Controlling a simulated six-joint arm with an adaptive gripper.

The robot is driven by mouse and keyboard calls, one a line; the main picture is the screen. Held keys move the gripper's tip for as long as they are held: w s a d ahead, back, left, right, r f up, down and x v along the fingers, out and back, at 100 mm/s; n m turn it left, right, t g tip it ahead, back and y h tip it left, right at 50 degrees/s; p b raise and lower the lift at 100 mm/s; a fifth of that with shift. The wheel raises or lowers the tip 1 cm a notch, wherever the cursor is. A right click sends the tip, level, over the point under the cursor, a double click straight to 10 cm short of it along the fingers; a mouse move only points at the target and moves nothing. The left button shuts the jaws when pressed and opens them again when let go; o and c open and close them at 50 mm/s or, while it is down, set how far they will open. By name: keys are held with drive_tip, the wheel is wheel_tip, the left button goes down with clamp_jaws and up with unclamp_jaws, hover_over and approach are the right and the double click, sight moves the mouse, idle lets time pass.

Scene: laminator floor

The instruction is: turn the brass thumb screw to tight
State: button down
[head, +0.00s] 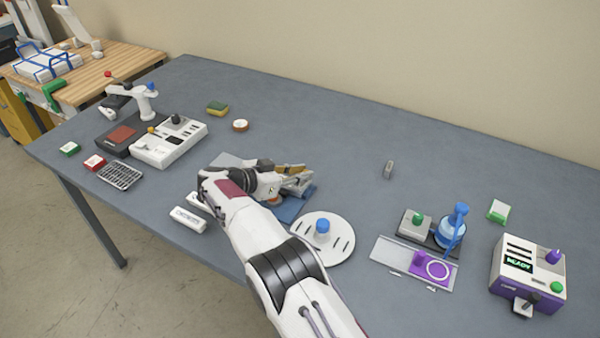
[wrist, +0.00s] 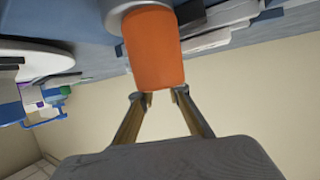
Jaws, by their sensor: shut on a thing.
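An orange cylindrical knob (wrist: 155,48) with a pale grey collar fills the upper middle of the wrist view. No other part at my fingers looks like a brass thumb screw. My gripper (wrist: 160,96) has its two fingertips closed in at the knob's near end, one on each side. In the head view my gripper (head: 296,181) is low over a blue fixture (head: 290,210) at the table's middle. A bit of orange (head: 273,200) shows beneath it. My arm and fingers hide much of the fixture, and I cannot tell how far the screw is turned.
A white round plate with a blue knob (head: 322,228) stands close at the right of the fixture. White labelled blocks (head: 188,219) lie at the left. A purple-and-white box (head: 528,275) is far right. The back of the table is mostly clear.

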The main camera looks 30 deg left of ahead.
drive_tip(key=c, duration=1.9)
unclamp_jaws()
drive_tip(key=shift+f, duration=0.1)
drive_tip(key=shift+s, duration=0.15)
drive_tip(key=v, duration=1.2)
